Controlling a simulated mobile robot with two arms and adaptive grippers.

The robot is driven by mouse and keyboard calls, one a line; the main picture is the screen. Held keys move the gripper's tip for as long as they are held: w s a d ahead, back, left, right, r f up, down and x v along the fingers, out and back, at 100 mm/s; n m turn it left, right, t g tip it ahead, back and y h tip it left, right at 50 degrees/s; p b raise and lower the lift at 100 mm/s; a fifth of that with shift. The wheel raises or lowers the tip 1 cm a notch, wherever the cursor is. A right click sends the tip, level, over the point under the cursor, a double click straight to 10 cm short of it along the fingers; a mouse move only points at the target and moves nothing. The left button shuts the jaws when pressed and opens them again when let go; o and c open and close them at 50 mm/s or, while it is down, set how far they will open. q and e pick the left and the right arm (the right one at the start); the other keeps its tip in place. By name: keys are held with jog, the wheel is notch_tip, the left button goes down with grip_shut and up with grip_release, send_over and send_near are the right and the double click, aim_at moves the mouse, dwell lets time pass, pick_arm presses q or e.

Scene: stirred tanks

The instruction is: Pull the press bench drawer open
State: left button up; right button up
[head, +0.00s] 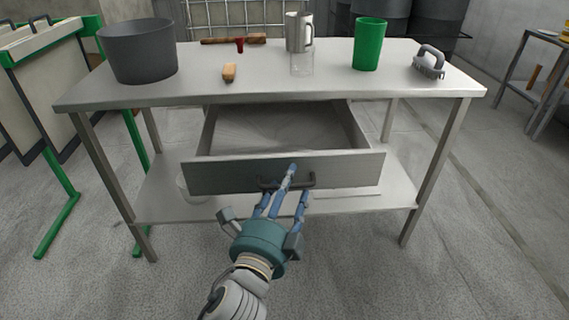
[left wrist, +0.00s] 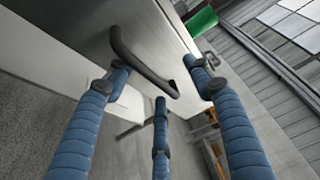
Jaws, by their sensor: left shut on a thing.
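The press bench (head: 210,95) is a grey metal table with a lower shelf. Its drawer (head: 220,178) is pulled out toward me, and its inside shows and looks empty. The drawer's dark bar handle (head: 308,181) is on the front panel. My left gripper (head: 284,185) has its blue fingers at the handle and is shut on it. In the left wrist view the handle (left wrist: 140,66) runs between the blue fingers (left wrist: 160,100). The fingers hide part of the handle in the head view. My right gripper is not in view.
A green-framed rack (head: 45,60) stands left. The floor in front is clear.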

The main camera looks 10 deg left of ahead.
pick_arm(q)
notch_tip(320, 180, up, 9)
jog(key=s+t, duration=0.2)
jog(key=shift+a+r+h, duration=0.2)
jog(key=shift+a+h, duration=0.05)
jog(key=shift+h, duration=0.05)
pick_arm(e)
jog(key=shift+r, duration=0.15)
pick_arm(q)
notch_tip(320, 180, down, 8)
jog(key=w+g, duration=0.2)
jog(key=s+f+b, duration=0.1)
jog(key=s+f, duration=0.2)
jog(key=s, duration=1)
jog(key=shift+a+b, duration=0.3)
jog(key=shift+b, duration=0.05)
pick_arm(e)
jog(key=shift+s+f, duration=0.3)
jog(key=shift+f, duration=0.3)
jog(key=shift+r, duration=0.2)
